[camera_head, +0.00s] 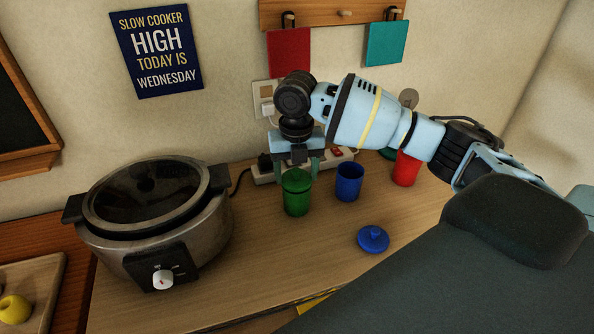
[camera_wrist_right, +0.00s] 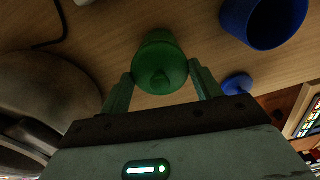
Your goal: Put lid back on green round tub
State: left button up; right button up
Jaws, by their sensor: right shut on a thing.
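The green round tub (camera_head: 296,205) stands upright on the wooden counter, right of the slow cooker. Its green lid (camera_head: 296,183), with a small knob, sits at the tub's mouth. I cannot tell whether it is fully seated. My right gripper (camera_head: 299,170) reaches down over it and is shut on the lid, one finger on each side. In the right wrist view the lid (camera_wrist_right: 160,78) shows between the fingers of my right gripper (camera_wrist_right: 160,72), with the tub's green wall (camera_wrist_right: 158,42) beyond it. My left gripper is not in view.
The slow cooker (camera_head: 155,220) stands close on the left. An open blue tub (camera_head: 348,184) and a red tub (camera_head: 406,170) stand to the right. A blue lid (camera_head: 373,239) lies in front. A power strip (camera_head: 264,173) is behind. Counter in front of the green tub is clear.

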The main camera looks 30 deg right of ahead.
dwell(0.3)
jog(key=o, duration=1.3)
jog(key=shift+r, duration=3.5)
grip_shut()
jog(key=shift+f, duration=2.2)
